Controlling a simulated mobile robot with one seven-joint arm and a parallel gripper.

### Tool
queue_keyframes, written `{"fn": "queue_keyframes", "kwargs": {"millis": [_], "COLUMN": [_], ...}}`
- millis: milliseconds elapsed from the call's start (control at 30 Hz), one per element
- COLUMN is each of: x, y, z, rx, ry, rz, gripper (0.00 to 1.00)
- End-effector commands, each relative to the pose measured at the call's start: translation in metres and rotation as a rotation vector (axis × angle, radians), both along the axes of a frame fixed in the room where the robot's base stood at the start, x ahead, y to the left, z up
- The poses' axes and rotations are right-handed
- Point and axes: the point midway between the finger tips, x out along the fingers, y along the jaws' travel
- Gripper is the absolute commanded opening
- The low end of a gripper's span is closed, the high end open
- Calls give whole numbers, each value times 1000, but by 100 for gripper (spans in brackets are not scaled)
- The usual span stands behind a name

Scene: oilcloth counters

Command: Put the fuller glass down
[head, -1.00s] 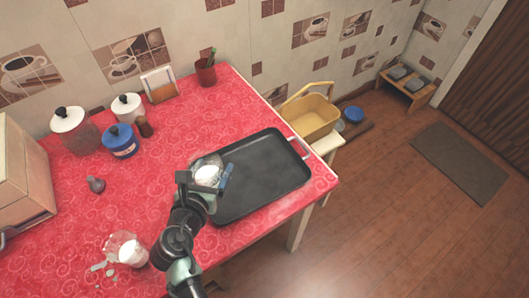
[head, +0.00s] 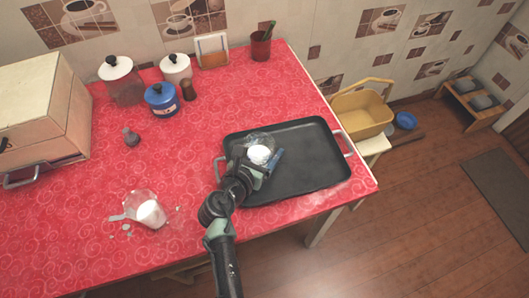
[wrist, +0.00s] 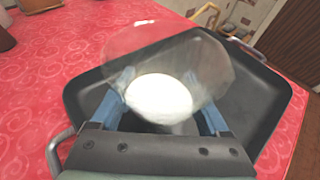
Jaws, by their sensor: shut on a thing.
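My gripper (head: 262,162) is shut on a clear glass (head: 260,140) with white contents, over the left part of a black tray (head: 310,165). In the wrist view the same glass (wrist: 165,50) stands between the two blue fingers (wrist: 168,112), its wide mouth towards the camera. I cannot tell whether its base touches the tray. A second clear glass (head: 148,212) with white contents is on the red counter to the left, with small white bits around it. I cannot compare the two fill levels surely.
The tray's right part is clear.

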Motion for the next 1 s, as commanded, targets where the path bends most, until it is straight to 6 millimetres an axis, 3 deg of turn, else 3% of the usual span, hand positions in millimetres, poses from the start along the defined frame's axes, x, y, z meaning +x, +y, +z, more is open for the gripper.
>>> {"fn": "queue_keyframes", "kwargs": {"millis": [67,433,467,533,867,1000], "x": [1,1,0,0,0,-16], "y": [1,1,0,0,1,9], "z": [-8,-11,-11,-11,-5,1], "rx": [0,0,1,1,2,-1], "ry": [-3,-3,-2,-2,-2,-1], "rz": [1,1,1,1,1,4], "gripper": [0,0,84,97,100,100]}}
